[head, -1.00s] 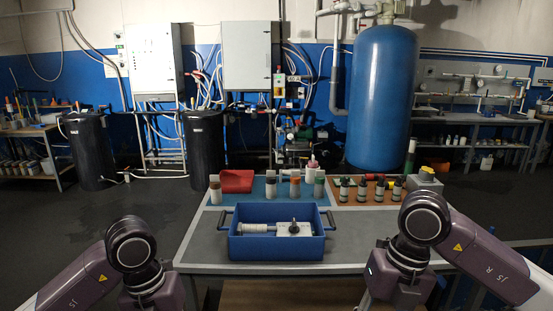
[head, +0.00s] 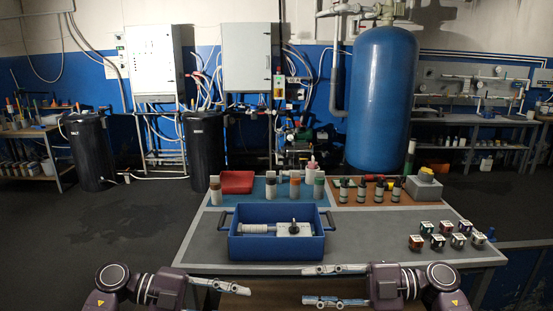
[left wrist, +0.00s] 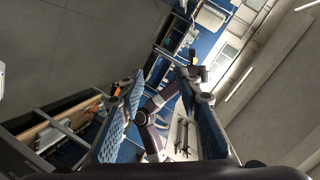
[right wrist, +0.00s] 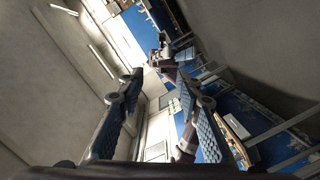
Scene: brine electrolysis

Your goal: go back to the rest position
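My right gripper (head: 318,285) is in front of the table's near edge in the head view, pointing left. Its two fingers are well apart with nothing between them; the right wrist view (right wrist: 160,85) shows the same. My left gripper (head: 245,290) is low in front of the table, pointing right. Only part of its fingers shows in the head view. The left wrist view (left wrist: 160,85) shows two fingers spread, with no object held. Both grippers are clear of the tabletop, with a gap between them.
The grey table (head: 380,235) holds a blue tray (head: 276,247) containing a white device (head: 294,229). Several small dark-labelled boxes (head: 437,241) stand at the right. Bottles (head: 295,184), a red bin (head: 237,182) and a yellow-topped box (head: 424,188) stand along the back.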

